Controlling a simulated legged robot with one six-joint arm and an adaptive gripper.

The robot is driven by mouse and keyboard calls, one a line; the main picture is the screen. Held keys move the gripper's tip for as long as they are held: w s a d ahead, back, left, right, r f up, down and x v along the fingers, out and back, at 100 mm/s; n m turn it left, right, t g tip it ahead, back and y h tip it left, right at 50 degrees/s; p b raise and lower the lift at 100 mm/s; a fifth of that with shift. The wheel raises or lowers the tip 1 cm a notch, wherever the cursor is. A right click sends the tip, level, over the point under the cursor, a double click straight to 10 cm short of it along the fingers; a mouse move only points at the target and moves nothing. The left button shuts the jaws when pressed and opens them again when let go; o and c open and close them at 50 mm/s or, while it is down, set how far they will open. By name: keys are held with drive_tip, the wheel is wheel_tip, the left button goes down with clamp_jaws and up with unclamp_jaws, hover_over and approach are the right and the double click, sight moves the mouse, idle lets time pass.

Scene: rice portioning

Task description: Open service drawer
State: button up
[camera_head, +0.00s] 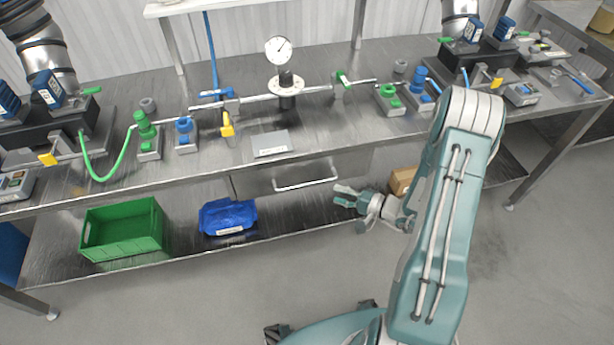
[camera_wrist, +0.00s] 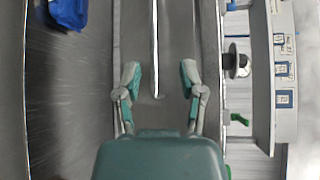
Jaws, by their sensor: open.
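The service drawer (camera_head: 290,176) is a steel front under the bench top, with a pale bar handle (camera_head: 305,184) across it. The drawer looks closed. In the wrist view the handle (camera_wrist: 154,50) runs lengthwise, and its near end lies between my two fingers. My gripper (camera_head: 343,194) is at the right of the handle, in front of the bench, with its fingers pointing left. It is open and empty. The wrist view shows the open fingers (camera_wrist: 160,78) on either side of the handle's line. I cannot tell how far the handle is from the fingertips in depth.
A green crate (camera_head: 122,232) and a blue bundle (camera_head: 227,217) are on the lower shelf. A cardboard box (camera_head: 402,181) is behind my gripper. Valves, a gauge (camera_head: 278,49) and hoses fill the bench top (camera_head: 330,140). The floor in front is clear.

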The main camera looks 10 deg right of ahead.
sight(309, 185)
drive_tip(key=shift+m+t, duration=0.3)
drive_tip(key=shift+t, duration=0.1)
drive_tip(key=x, duration=0.3)
drive_tip(key=f+x, duration=0.1)
drive_tip(key=x, duration=0.3)
drive_tip(key=d+x, duration=0.1)
drive_tip(key=x, duration=0.2)
drive_tip(key=shift+w+a+f, duration=0.3)
drive_tip(key=shift+w+f, duration=0.1)
drive_tip(key=shift+w, duration=0.15)
clamp_jaws()
